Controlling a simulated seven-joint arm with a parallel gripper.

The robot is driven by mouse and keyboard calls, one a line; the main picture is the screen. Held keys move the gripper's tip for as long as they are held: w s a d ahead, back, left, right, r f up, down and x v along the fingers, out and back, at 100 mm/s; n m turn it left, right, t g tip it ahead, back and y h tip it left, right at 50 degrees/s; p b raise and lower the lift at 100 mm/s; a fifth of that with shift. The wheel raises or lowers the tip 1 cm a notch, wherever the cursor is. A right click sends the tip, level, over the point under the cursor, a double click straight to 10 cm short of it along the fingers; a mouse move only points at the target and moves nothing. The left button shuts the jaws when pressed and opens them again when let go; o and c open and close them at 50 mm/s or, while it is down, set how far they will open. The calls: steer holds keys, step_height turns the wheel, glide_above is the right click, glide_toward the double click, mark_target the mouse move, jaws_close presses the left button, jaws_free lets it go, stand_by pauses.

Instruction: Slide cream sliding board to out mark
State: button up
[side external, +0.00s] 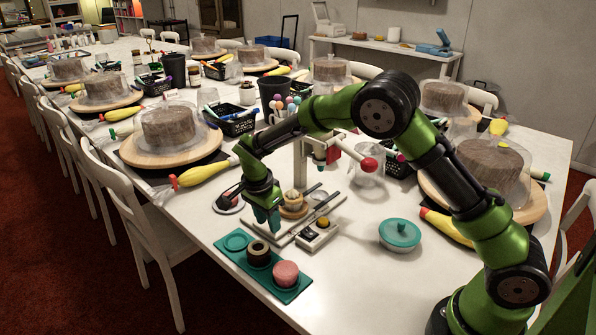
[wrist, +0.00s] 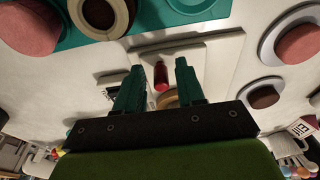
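A cream board (side external: 278,236) lies flat on the white table beside the teal tray, and it also shows as a pale panel in the wrist view (wrist: 215,52). A small red peg (wrist: 161,77) stands on or near the panel, between my fingers in the wrist picture. My gripper (side external: 265,220) points down over the left part of the board; it also shows in the wrist view (wrist: 160,66). Its two fingers are apart with a gap around the red peg; I cannot tell whether they touch it. I cannot make out an out mark.
A teal tray (side external: 236,257) holds a dark ring (side external: 258,253) and a pink disc (side external: 286,273). A box with a yellow button (side external: 322,223) and a teal lidded bowl (side external: 400,235) stand to the right.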

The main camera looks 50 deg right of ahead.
steer(key=shift+o, duration=0.3)
steer(key=shift+d, duration=0.25)
step_height(320, 180, up, 7)
stand_by(0.4)
steer(key=s+r+n+t+y, duration=0.1)
steer(key=s+r+n, duration=0.3)
steer(key=s, duration=0.4)
steer(key=s+d+r+n+t+y, duration=0.1)
steer(key=s+r+n+t, duration=0.2)
steer(key=s, duration=0.6)
steer(key=s+r+n+t+y, duration=0.2)
steer(key=s+r+n+t, duration=0.1)
steer(key=s+r+n, duration=0.3)
steer(key=shift+s+d+n, duration=0.15)
steer(key=shift+s+n, duration=0.35)
steer(key=shift+s, duration=0.65)
